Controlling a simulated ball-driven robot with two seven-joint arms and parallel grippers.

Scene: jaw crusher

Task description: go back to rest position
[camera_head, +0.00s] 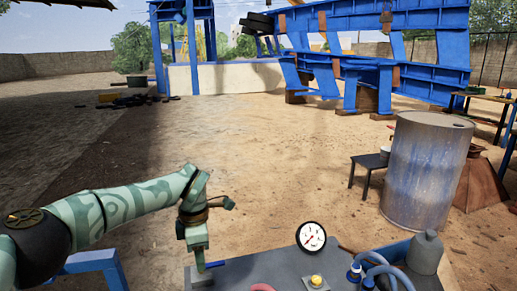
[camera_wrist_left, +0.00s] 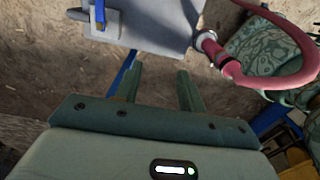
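My left gripper (camera_head: 201,268) hangs pointing down at the left end of a grey panel in the head view. In the left wrist view its two fingers (camera_wrist_left: 157,82) stand apart with bare ground showing between them, so it is open and empty. A blue lever (camera_head: 211,265) on a grey mount shows beside the gripper, and it also shows at the top of the left wrist view (camera_wrist_left: 99,14). Whether the gripper touches the lever or its mount cannot be told. My right gripper is in neither view.
A red hose (camera_wrist_left: 290,35) curves near my left gripper. A rusty drum (camera_head: 428,170) stands right. Open ground lies ahead.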

